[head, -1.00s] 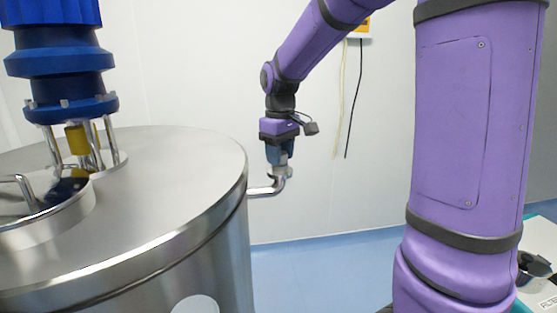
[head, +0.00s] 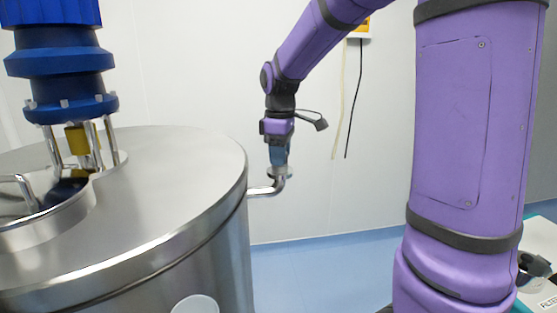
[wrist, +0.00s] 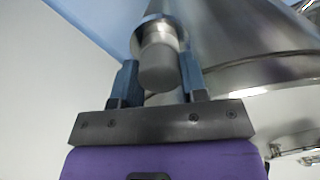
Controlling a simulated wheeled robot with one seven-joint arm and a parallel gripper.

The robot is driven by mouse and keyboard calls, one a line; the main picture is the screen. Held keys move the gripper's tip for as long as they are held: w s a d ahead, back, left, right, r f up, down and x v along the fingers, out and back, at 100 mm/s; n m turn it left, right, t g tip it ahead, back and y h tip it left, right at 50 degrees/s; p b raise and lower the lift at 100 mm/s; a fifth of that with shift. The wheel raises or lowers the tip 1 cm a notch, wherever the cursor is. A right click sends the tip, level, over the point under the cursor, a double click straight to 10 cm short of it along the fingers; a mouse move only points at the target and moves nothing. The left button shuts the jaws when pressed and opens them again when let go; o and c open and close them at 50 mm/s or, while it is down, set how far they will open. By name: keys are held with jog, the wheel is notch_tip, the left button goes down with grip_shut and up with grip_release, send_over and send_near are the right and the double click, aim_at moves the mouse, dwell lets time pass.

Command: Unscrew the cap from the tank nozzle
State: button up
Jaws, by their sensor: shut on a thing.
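The tank nozzle (head: 268,190) is a bent steel pipe coming out of the tank's right side and turning upward. In the wrist view its round steel flange (wrist: 154,25) shows beyond the cap. The cap (wrist: 159,68) is a grey cylinder at the nozzle's mouth, between my blue fingers. My gripper (head: 279,164) points straight down over the nozzle. In the wrist view my gripper (wrist: 159,76) has one finger on each side of the cap and is shut on it. In the head view the fingers mostly hide the cap.
The large steel tank (head: 190,165) with a flat lid fills the left. A blue mixer drive (head: 62,62) stands on the lid. A white wall with hanging cables (head: 353,100) is behind. A table (head: 545,240) with a dark object is at the far right. Blue floor is clear beneath the nozzle.

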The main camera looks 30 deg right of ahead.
jog(key=n, duration=0.3)
jog(key=o, duration=1)
jog(key=m, duration=0.4)
